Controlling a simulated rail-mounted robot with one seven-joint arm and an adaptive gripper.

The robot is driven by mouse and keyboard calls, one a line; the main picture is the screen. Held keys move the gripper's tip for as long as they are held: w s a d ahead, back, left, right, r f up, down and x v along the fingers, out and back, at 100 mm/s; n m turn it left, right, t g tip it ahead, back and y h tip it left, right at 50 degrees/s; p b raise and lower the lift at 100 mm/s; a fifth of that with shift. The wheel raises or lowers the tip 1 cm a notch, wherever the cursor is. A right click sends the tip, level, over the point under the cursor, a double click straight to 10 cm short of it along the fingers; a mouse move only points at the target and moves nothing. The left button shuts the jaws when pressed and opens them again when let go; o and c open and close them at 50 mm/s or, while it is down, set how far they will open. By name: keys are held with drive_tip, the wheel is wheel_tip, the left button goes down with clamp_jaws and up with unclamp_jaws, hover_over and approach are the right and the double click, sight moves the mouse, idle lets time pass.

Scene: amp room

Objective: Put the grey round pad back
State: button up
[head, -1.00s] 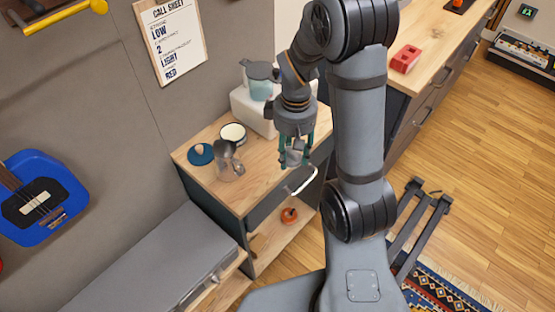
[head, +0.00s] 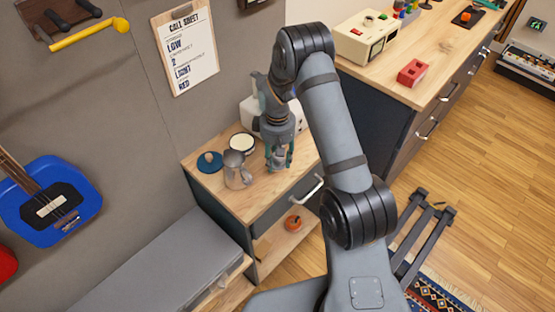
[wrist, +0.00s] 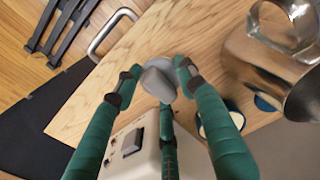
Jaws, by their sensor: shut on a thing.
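The grey round pad (wrist: 160,80) is held between the fingertips of my gripper (wrist: 158,78) in the wrist view. In the head view the fingers mostly hide the pad. I cannot tell whether it touches the wood.
The metal pitcher (head: 237,172) stands close left of my gripper. A round cream-topped container (head: 242,142) and a blue disc with a wooden knob (head: 209,161) are behind it. A white machine (wrist: 120,148) stands close behind my gripper. The front right of the top is clear.

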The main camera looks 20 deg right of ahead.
drive_tip(key=shift+w+f, duration=0.1)
drive_tip(key=shift+f, duration=0.6)
drive_tip(key=shift+f, duration=0.2)
drive_tip(key=o, duration=1.1)
drive_tip(key=shift+o, duration=0.2)
drive_tip(key=shift+r, duration=0.15)
wheel_tip(320, 180, up, 12)
drive_tip(key=shift+r+b, duration=0.1)
drive_tip(key=shift+b, duration=0.9)
